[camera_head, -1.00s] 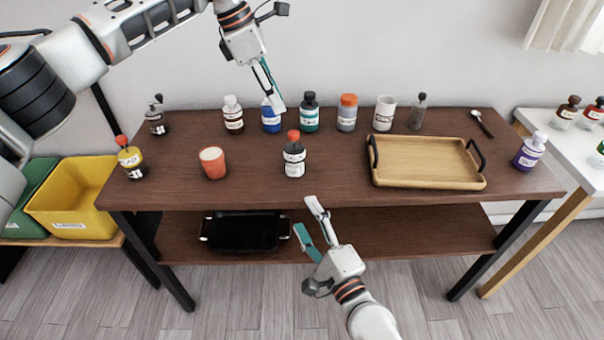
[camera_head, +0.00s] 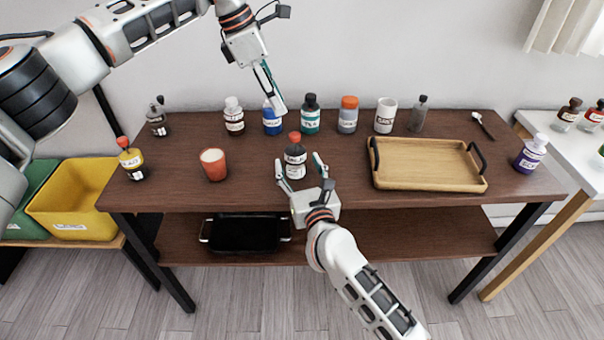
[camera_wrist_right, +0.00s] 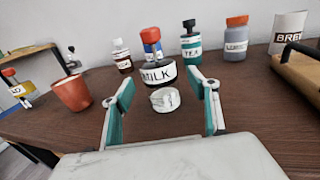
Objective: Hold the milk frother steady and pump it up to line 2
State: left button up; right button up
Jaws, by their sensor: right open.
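The milk frother (camera_head: 295,161) stands upright near the table's front edge, with a red knob on top and a white label. In the right wrist view its label reads MILK (camera_wrist_right: 158,73). My right gripper (camera_head: 298,160) is open, with one finger on either side of the frother in the head view. In the wrist view (camera_wrist_right: 162,83) the frother shows between and just beyond the fingertips; I see no contact. My left gripper (camera_head: 277,100) hangs pointing down above the back row, behind the frother. Its fingers are seen nearly edge-on, so their opening is unclear.
Several bottles, including a blue one (camera_head: 271,122), and a white mug (camera_head: 385,116) line the back. An orange cup (camera_head: 213,164) stands to the left. A wooden tray (camera_head: 428,183) lies to the right. A yellow-bodied bottle (camera_head: 131,161) stands far left.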

aim_at(298, 164)
jog(key=shift+x, duration=1.85)
jog(key=c, duration=1.3)
